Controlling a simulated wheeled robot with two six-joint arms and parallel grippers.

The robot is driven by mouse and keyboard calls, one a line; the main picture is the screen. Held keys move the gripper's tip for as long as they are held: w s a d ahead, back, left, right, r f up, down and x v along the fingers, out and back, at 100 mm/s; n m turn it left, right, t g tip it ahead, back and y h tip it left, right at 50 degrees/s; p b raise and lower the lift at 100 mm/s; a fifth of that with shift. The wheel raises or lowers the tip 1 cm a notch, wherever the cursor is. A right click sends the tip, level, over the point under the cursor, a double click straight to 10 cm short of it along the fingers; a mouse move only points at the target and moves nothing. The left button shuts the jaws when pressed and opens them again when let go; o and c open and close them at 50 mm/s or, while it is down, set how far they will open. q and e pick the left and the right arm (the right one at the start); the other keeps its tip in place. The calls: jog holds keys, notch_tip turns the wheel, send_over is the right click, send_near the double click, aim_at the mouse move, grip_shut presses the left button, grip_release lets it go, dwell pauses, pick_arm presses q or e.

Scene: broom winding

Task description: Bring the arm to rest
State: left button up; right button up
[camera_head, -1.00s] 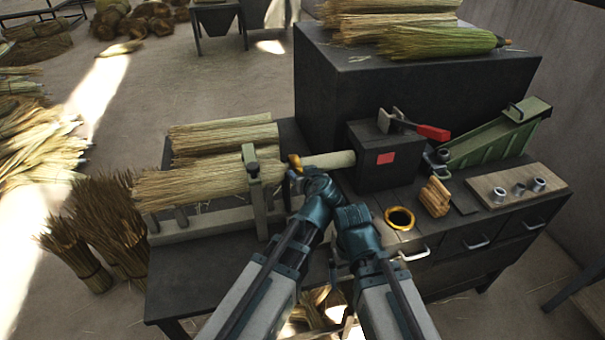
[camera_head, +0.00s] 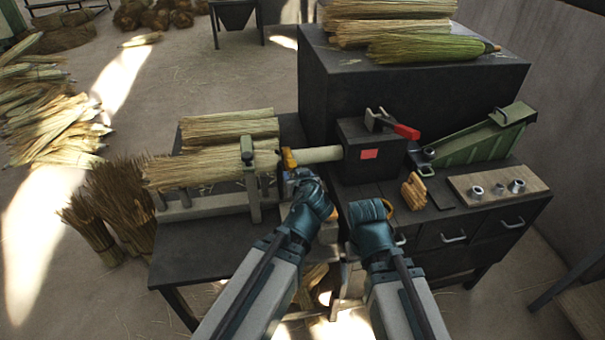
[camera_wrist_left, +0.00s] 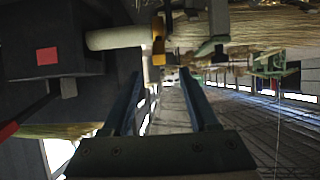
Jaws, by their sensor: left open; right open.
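My left gripper (camera_head: 302,178) is just below and in front of the broom's handle; its fingers are mostly hidden in the head view. In the left wrist view my left gripper (camera_wrist_left: 162,78) has its two fingers spread with nothing between them. My right gripper (camera_head: 368,208) is over the bench's front part, open, its fingertips largely hidden. The broom (camera_head: 205,168) lies level in a clamp stand (camera_head: 249,180), its pale handle (camera_head: 320,154) running into a dark box (camera_head: 384,178) with a red square. An orange-yellow piece (camera_head: 288,160) sits around the handle; it also shows in the left wrist view (camera_wrist_left: 158,42).
A gold ring, partly hidden behind my right gripper, lies on the bench. Brooms (camera_head: 400,30) lie on the tall cabinet. Bristle bundles (camera_head: 110,205) stand at left.

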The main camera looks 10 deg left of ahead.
pick_arm(q)
jog(key=shift+w+f, duration=0.1)
jog(key=shift+w, duration=0.05)
jog(key=s+d+f+m+g+h, duration=0.1)
jog(key=s+d+f+m+g, duration=0.1)
jog(key=s, duration=0.4)
jog(key=s+d+f+m+g+h, duration=0.1)
jog(key=s+d+f+m+g, duration=0.2)
jog(key=s+f+g, duration=0.3)
jog(key=s+d+f+m+g+h, duration=0.1)
jog(key=s+d+f+m+g, duration=0.2)
jog(key=s, duration=0.4)
jog(key=shift+s+d+f+g+h, duration=0.3)
jog(key=shift+s+f+g, duration=0.1)
jog(key=shift+f, duration=0.05)
